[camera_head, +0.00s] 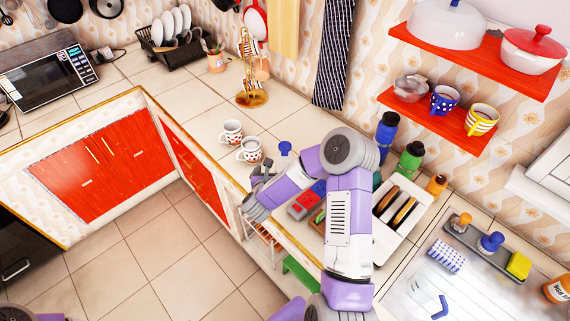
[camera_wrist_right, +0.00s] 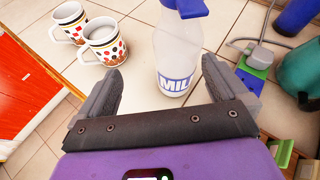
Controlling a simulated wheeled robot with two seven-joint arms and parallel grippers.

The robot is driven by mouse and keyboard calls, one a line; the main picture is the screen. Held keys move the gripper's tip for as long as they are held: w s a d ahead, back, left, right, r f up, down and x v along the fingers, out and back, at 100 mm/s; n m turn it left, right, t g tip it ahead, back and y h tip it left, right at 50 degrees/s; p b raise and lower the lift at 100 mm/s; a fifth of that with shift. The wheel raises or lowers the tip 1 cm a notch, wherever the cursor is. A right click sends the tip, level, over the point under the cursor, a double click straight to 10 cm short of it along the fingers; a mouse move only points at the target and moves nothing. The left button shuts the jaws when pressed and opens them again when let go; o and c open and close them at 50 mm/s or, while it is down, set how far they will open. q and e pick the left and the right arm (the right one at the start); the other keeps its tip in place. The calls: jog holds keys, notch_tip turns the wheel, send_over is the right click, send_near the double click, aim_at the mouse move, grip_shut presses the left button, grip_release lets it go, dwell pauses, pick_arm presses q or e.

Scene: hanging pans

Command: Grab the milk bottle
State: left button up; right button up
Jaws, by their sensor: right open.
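The milk bottle (camera_wrist_right: 178,52) is a clear bottle with a blue cap and a label reading "MIL". It stands upright on the tiled counter. In the head view its blue cap (camera_head: 285,148) shows beside my right arm, and its body is mostly hidden or hard to make out. My right gripper (camera_head: 262,174) is low at the counter's front edge. In the right wrist view the gripper (camera_wrist_right: 162,72) is open, with the bottle in front of the gap between its fingers. It does not hold the bottle. My left gripper is not in view.
Two patterned mugs (camera_head: 250,149) stand left of the bottle. Red shelves (camera_head: 470,57) hang above. The counter behind the mugs is mostly clear.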

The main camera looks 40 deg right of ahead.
jog(key=shift+s+d+r+m+h, duration=0.15)
jog(key=shift+d+r+m+h, duration=0.15)
jog(key=shift+d+r+m, duration=0.4)
jog(key=shift+d+m+g, duration=0.2)
jog(key=shift+m+g, duration=0.1)
jog(key=shift+m, duration=0.1)
jog(key=x, duration=0.2)
jog(key=p+x, duration=0.1)
jog(key=x, duration=0.4)
jog(key=shift+s+d+r, duration=0.15)
jog(key=shift+s+d, duration=0.05)
jog(key=shift+d, duration=0.2)
jog(key=c, duration=1.7)
jog(key=shift+r, duration=0.1)
